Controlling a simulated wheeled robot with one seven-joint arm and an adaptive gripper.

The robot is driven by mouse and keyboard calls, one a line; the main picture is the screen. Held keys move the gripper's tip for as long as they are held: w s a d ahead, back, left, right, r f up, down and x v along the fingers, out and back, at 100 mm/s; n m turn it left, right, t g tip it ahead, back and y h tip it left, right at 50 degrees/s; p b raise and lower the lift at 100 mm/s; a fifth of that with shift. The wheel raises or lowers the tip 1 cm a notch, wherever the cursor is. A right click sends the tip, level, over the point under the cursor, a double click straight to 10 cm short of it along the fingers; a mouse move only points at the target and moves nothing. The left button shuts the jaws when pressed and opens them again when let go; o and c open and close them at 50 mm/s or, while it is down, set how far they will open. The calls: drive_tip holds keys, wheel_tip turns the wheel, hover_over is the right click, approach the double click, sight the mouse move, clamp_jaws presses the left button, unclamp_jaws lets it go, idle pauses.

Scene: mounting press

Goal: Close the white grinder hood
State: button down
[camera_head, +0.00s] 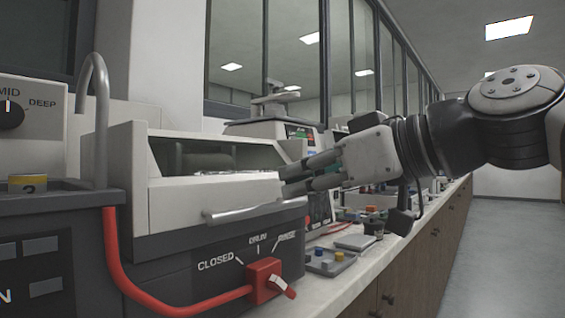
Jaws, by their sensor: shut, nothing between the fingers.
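The white grinder hood (215,197) sits on the dark grey grinder body (200,262) at the left of the head view. A gap shows above its front panel, with a dim interior and something pale inside. I cannot tell exactly how far the hood is from closed. A light bar handle (245,211) runs along the lower front of the hood. My gripper (287,181) is shut with nothing in it. Its fingertips are at the right end of the hood's front, touching or very close to it; I cannot tell which.
A red lever valve (268,280) with a red hose (125,278) sits on the grinder's front. A grey bent pipe (97,120) rises at left. A small tray (330,262) and other instruments stand along the bench behind. The aisle floor (500,260) at right is clear.

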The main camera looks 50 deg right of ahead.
drive_tip(key=shift+s+f+b, duration=0.25)
drive_tip(key=shift+f+b, duration=0.05)
drive_tip(key=shift+f, duration=0.95)
